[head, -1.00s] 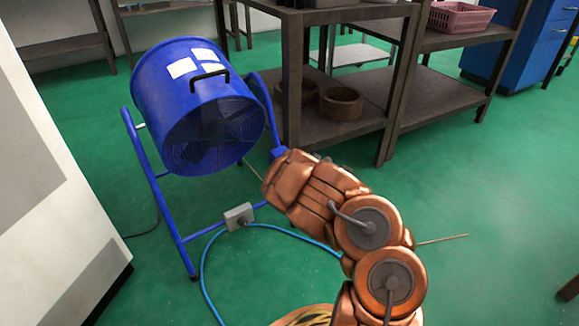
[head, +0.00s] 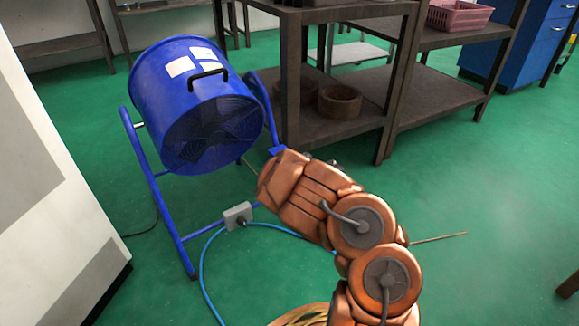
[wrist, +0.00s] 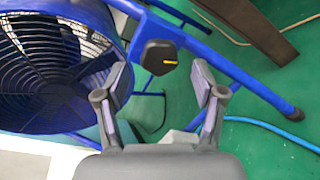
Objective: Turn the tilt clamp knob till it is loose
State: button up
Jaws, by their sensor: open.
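The tilt clamp knob (wrist: 160,58) is a dark, faceted knob with a yellow mark, on the blue tube frame (wrist: 228,68) beside the fan drum in the wrist view. My gripper (wrist: 160,82) is open, with one finger on each side of the picture and the knob seen between and just beyond the tips. I cannot tell that either finger touches it. The blue drum fan (head: 195,105) stands tilted in its frame in the head view. There my copper-coloured arm reaches toward the frame's right side and hides the knob and the gripper.
A grey box (head: 238,216) sits on the frame's lower bar, with a blue cable (head: 205,262) running over the green floor. A dark shelf unit (head: 345,125) stands close behind the fan on the right. A white cabinet (head: 50,170) is at the left.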

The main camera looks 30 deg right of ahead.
jog(key=shift+s+a+r, duration=0.1)
jog(key=shift+s+r, duration=0.05)
jog(key=shift+s, duration=1)
jog(key=shift+s+r, duration=0.1)
jog(key=shift+s, duration=1)
